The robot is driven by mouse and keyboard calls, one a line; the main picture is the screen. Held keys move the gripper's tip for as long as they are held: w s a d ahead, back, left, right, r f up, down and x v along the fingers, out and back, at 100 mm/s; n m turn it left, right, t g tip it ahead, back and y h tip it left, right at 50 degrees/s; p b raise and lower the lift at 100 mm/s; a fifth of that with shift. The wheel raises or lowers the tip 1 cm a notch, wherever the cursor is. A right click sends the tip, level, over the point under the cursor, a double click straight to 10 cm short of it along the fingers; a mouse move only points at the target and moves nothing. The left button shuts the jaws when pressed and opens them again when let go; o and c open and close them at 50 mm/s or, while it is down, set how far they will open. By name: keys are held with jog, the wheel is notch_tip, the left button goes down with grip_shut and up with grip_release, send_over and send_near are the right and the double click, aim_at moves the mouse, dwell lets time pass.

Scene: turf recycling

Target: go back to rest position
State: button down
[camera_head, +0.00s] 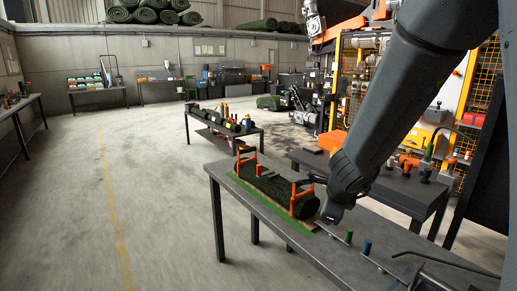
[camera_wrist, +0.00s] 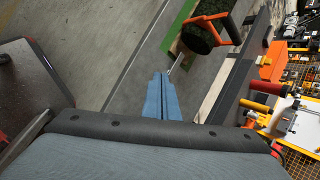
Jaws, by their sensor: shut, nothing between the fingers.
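My gripper (camera_head: 331,212) hangs over the near table (camera_head: 285,238), close to the right end of a dark green turf roll (camera_head: 268,187). In the wrist view its blue-grey fingers (camera_wrist: 162,80) are together, with nothing between them. Orange clamps (camera_head: 303,198) stand at the roll, which lies on a green strip. In the wrist view an orange-handled part (camera_wrist: 228,27) shows beyond the fingertips. I cannot tell whether the gripper touches anything.
A green cylinder (camera_head: 348,236) and a blue cylinder (camera_head: 366,247) stand on the table right of my gripper. Another table (camera_head: 400,190) with orange tools is close on the right. A farther table (camera_head: 222,134) holds more rolls. The floor at left is open.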

jog(key=s+f+n+g, duration=0.3)
jog(key=s+n+g, duration=0.2)
jog(key=s+n, duration=1.5)
jog(key=n, duration=0.3)
